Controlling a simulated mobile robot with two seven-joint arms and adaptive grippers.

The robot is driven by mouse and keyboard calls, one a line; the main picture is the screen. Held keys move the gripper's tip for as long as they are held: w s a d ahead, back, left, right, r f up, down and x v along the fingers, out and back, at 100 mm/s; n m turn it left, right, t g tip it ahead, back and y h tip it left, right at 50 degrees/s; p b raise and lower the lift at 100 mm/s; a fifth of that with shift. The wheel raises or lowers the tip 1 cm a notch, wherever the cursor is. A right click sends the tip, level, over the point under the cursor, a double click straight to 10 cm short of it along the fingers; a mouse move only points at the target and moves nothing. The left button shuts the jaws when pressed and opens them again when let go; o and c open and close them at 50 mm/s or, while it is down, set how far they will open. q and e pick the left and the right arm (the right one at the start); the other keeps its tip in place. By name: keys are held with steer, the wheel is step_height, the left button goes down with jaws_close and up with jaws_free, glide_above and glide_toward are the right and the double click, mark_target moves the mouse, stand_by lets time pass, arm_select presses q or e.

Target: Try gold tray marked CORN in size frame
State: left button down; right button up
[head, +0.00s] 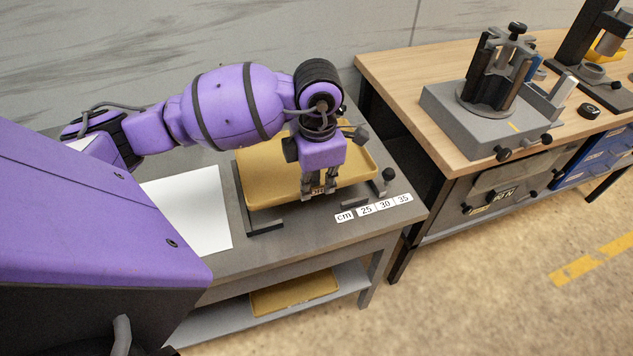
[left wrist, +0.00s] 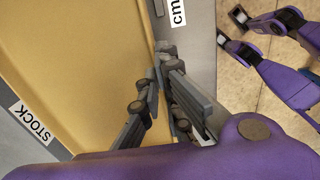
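A gold tray (head: 262,178) lies on the grey table in a dark size frame (head: 241,205), whose bar shows along its left side. Labels reading cm, 25, 30 and 35 (head: 375,207) line the table's front right. My left gripper (head: 318,190) points down at the tray's front rim. In the left wrist view its fingers (left wrist: 160,85) straddle the rim of the gold tray (left wrist: 75,65), close together and seemingly pinching it. No CORN marking is visible; the arm hides part of the tray.
White paper (head: 190,208) lies left of the frame. Another gold tray (head: 295,293) is on the lower shelf. A STOCK label (left wrist: 30,122) shows in the left wrist view. A wooden bench (head: 440,75) with a grey clamp fixture (head: 487,120) stands right, past a narrow gap.

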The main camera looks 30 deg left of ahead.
mark_target(316, 194)
arm_select(q)
step_height(316, 194, down, 5)
steer(key=shift+r+b, duration=0.1)
steer(key=shift+b, duration=0.9)
steer(key=shift+f+b, duration=0.3)
steer(key=shift+f, duration=0.4)
steer(key=c, duration=2.3)
jaws_free()
steer(key=o, duration=0.4)
steer(key=shift+o, duration=0.2)
step_height(316, 194, up, 12)
steer(key=shift+s+d, duration=0.15)
steer(key=shift+s, duration=0.05)
arm_select(e)
steer(key=shift+s+d+f, duration=0.15)
steer(key=shift+d+f, duration=0.15)
steer(key=shift+f, duration=0.35)
steer(key=shift+s+d+f, duration=0.1)
steer(key=shift+d+f, duration=0.15)
steer(key=shift+f, duration=0.35)
